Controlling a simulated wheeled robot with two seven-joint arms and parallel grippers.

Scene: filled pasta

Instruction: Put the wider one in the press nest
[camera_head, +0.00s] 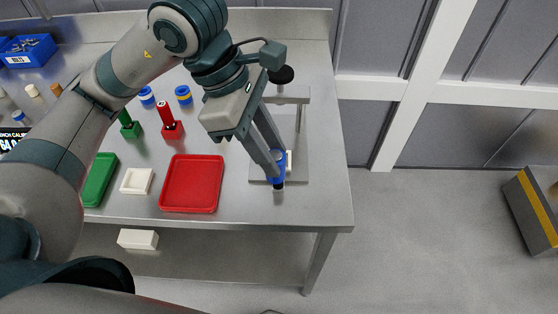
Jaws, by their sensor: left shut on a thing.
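My left gripper (277,169) is shut on a small blue piece (281,155) at the front of the press. A dark, pale-tipped end shows just below the fingers; I cannot tell whether it belongs to the held piece. The press (303,95) has a pale frame, a black knob (283,75) and a flat grey base (300,173). The fingers and piece are over the base and hide most of the nest, so I cannot tell whether the piece touches it. My right gripper is not in view.
A blue bin (28,47) stands back left.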

